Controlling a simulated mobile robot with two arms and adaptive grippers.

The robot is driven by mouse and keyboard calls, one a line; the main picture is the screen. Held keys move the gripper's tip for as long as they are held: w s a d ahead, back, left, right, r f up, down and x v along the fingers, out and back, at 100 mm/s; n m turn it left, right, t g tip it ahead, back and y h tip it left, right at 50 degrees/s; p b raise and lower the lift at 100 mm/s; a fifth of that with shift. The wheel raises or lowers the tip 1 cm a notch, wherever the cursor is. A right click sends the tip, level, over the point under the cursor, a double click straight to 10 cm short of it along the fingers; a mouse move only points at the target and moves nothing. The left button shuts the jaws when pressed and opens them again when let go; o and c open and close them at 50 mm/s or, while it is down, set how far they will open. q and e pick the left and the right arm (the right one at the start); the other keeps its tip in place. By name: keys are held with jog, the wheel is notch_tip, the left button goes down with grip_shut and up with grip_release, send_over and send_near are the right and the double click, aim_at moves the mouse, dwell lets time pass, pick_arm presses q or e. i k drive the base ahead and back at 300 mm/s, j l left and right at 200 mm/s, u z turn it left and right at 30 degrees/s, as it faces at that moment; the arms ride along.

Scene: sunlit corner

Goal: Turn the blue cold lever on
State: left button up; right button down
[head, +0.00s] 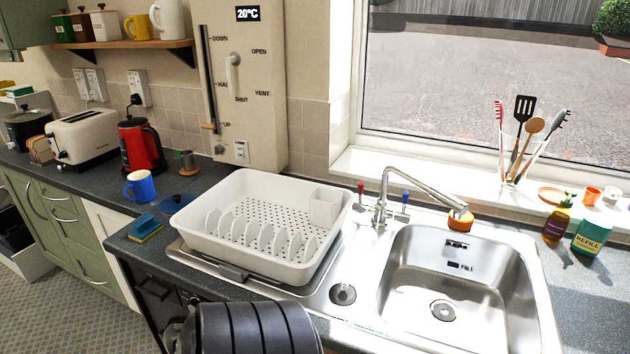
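The blue cold lever (405,198) stands on the right side of the chrome tap (380,208), behind the sink. It looks upright, a small blue-tipped handle. The red lever (360,187) is on the tap's left side, also roughly upright. The tap's spout (425,187) reaches right over the back of the steel sink basin (455,285). I see no clear stream of water below the spout. Neither of my grippers shows in the head view; a dark ribbed part, apparently of my arm, is at the bottom edge.
A white dish rack (250,262) stands left of the tap. An orange object (460,221) is by the spout's end. A utensil jar (520,160) stands on the sill. An amber bottle (557,222) and a teal refill pack (591,235) stand at right. The basin looks empty.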

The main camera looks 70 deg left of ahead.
aim_at(402, 215)
jog(key=u, duration=1.75)
